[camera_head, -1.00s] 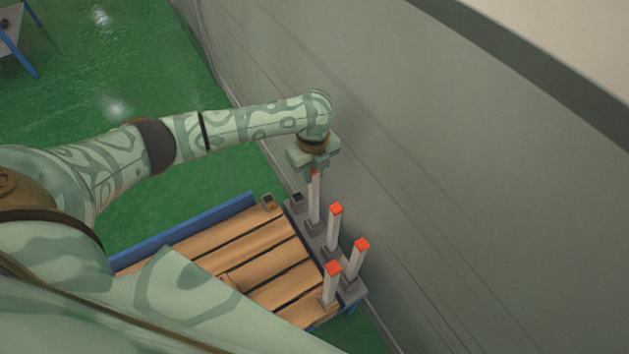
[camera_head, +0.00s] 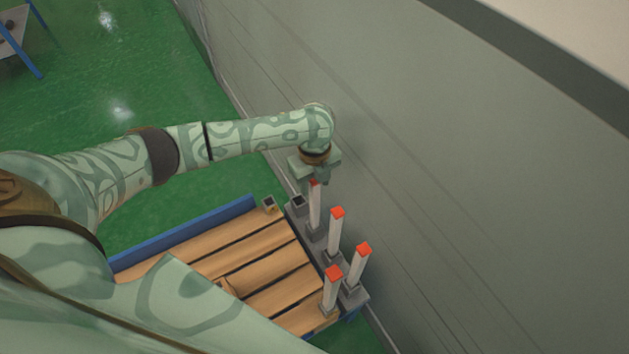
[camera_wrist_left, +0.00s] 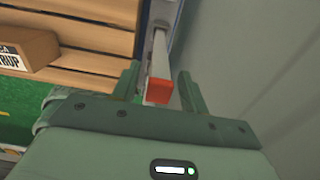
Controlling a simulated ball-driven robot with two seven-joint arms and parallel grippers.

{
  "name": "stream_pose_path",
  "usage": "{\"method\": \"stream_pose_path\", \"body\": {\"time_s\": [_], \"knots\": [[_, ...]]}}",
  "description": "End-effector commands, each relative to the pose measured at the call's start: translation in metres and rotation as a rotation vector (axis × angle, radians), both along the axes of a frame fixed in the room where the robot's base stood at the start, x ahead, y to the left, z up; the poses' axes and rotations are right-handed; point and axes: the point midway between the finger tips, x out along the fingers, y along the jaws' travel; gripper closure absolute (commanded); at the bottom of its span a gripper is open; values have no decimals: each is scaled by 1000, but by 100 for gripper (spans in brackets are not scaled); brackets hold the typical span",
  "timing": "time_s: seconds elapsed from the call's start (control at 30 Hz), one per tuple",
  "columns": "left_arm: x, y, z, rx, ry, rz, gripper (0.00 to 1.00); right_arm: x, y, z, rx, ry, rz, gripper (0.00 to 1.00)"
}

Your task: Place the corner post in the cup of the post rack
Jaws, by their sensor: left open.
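The corner post (camera_head: 315,208) is white with a red-orange top and stands upright in a cup of the grey post rack (camera_head: 318,243), beside the wall. My left gripper (camera_head: 315,178) is above it, pointing down at its top. In the left wrist view, the red post top (camera_wrist_left: 158,91) lies between the two open fingers of my left gripper (camera_wrist_left: 160,88), with a gap on each side. Two more red-topped posts (camera_head: 336,232) (camera_head: 358,265) stand in the rack. An empty cup (camera_head: 298,202) shows at its far end. My right gripper is not in view.
A wooden slatted pallet (camera_head: 250,248) with a blue side rail (camera_head: 185,236) lies left of the rack. Another post (camera_head: 331,290) stands at its near corner, and its far corner holds an empty socket (camera_head: 268,204). A labelled brown box (camera_wrist_left: 28,50) lies on the slats. The wall (camera_head: 420,200) is close on the right.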

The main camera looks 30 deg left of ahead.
Motion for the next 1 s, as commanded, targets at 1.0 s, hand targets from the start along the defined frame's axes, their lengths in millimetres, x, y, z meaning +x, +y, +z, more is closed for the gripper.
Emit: {"method": "stream_pose_path", "body": {"time_s": [1.0], "knots": [[0, 0, 120, -1, 0, 1, 56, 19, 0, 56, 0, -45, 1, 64]]}}
